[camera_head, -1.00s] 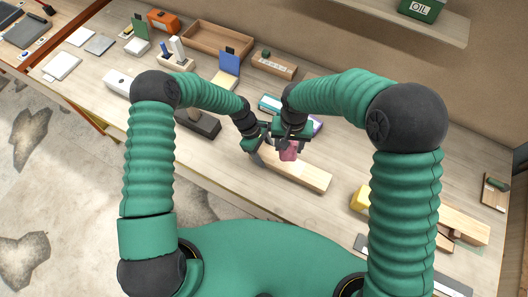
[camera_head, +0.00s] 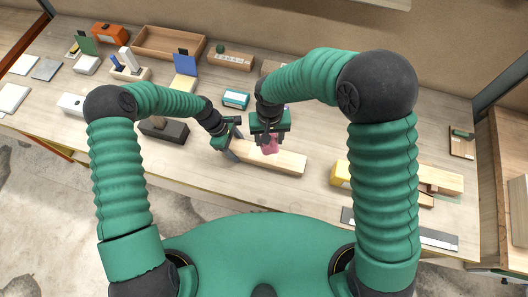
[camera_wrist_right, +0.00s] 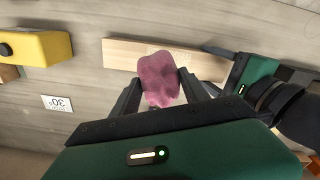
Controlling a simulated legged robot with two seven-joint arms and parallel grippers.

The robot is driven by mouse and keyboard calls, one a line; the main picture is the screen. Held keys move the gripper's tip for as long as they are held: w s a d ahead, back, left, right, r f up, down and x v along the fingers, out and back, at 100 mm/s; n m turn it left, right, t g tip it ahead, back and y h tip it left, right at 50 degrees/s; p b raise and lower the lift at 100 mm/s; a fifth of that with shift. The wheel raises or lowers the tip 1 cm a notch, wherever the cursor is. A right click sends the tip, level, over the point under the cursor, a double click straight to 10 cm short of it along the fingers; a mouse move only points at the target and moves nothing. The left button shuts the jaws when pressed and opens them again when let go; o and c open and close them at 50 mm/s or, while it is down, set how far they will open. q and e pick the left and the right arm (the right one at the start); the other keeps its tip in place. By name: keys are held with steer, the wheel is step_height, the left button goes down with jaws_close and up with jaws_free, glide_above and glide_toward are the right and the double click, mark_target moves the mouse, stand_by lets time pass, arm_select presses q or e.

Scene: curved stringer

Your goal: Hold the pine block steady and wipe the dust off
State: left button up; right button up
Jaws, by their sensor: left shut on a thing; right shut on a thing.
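The pine block (camera_head: 287,160) is a long pale plank lying on the workbench near its front edge. My left gripper (camera_head: 232,150) is shut on the block's left end in the head view; its dark fingers also show at the block's right end in the right wrist view (camera_wrist_right: 217,51). My right gripper (camera_head: 269,140) is shut on a crumpled pink cloth (camera_wrist_right: 158,80), which is over the block's middle part. I cannot tell whether the cloth touches the wood.
A yellow block-shaped tool (camera_wrist_right: 38,48) stands right of the pine block in the head view, with a steel rule (camera_head: 440,238) in front. A dark block with a knob (camera_head: 165,130) is at left. A teal box (camera_head: 236,99) and wooden tray (camera_head: 170,43) stand behind.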

steer(key=shift+d+f, duration=0.1)
steer(key=shift+f, duration=3.55)
steer(key=shift+f, duration=0.75)
steer(key=shift+w+a+r, duration=0.1)
steer(key=shift+w+a, duration=0.1)
steer(key=shift+a, duration=0.55)
steer(key=shift+w+a, duration=0.2)
steer(key=shift+a, duration=0.55)
steer(key=shift+d, duration=0.15)
steer(key=shift+s+d, duration=0.25)
steer(key=shift+d, duration=0.45)
steer(key=shift+s+d, duration=0.2)
steer(key=shift+d, duration=0.45)
